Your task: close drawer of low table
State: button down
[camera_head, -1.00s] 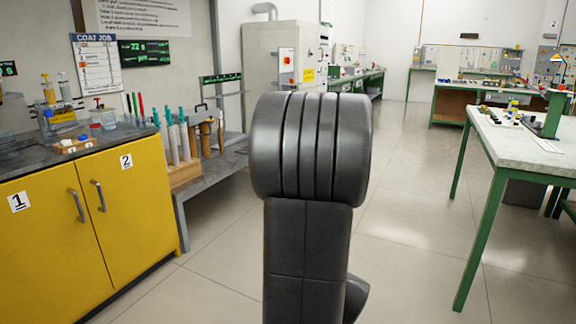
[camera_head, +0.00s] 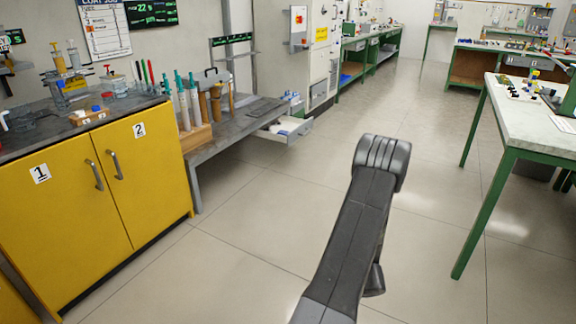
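The low table (camera_head: 240,118) is a grey bench to the right of the yellow cabinet. Its drawer (camera_head: 291,131) stands pulled out at the table's right part, with white and blue items inside. My arm reaches up from the bottom of the view, over the floor, to the right of the drawer and apart from it. My gripper is not visible.
A yellow cabinet (camera_head: 92,205) with doors 1 and 2 stands at the left. A wooden rack (camera_head: 195,137) with several tools sits on the low table. A white-topped green table (camera_head: 530,125) stands at the right. The floor (camera_head: 240,240) between is clear.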

aim_at(297, 128)
jog(key=i, duration=3.45)
jog(key=i+z, duration=0.2)
jog(key=i, duration=0.35)
jog(key=i+j+z, duration=0.2)
jog(key=i, duration=0.4)
